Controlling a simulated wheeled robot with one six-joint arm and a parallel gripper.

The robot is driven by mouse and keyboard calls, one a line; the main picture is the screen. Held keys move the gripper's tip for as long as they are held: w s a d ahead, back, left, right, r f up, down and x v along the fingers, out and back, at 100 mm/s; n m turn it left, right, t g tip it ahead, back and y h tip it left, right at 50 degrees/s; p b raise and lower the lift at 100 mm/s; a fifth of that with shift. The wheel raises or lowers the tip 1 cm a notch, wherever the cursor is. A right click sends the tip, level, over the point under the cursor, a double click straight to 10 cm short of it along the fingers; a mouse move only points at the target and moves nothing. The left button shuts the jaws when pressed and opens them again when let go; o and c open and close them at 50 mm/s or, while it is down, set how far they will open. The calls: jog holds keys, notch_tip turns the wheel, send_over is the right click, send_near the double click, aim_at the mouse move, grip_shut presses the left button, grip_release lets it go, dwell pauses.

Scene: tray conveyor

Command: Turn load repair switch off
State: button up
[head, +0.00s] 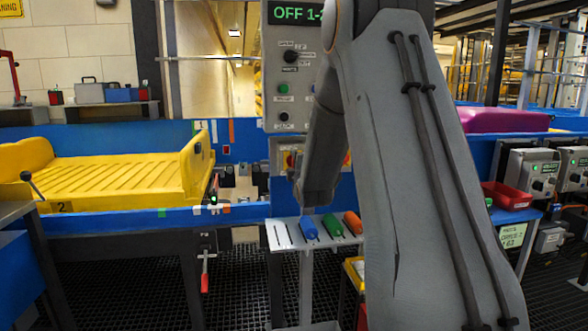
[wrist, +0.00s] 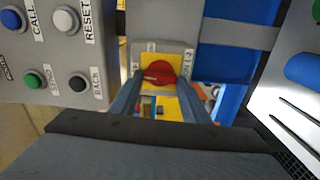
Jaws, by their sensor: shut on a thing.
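A red rotary switch knob (wrist: 160,72) sits on a yellow plate (wrist: 147,87) on a grey box in the wrist view. The knob looks turned at a slant. The two fingers of my gripper (wrist: 158,98) reach up to the yellow plate, one on each side of the knob, and are shut on it. Small lettering beside the knob is too blurred to read surely. In the head view the switch box (head: 281,146) is on the post below the control panel, partly hidden by my arm. My gripper is not clear there.
The grey control panel (head: 272,92) has several buttons and a green display reading "OFF 1-", cut off by my arm. A tool shelf (head: 282,233) with coloured handles stands below. A yellow tray (head: 110,180) lies on the conveyor at left.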

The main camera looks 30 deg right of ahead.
jog(key=shift+n, duration=0.5)
jog(key=o, duration=1)
jog(key=shift+o, duration=0.2)
jog(key=v, duration=0.7)
jog(key=shift+s+b, duration=0.4)
jog(key=shift+b, duration=0.05)
jog(key=shift+a, duration=0.2)
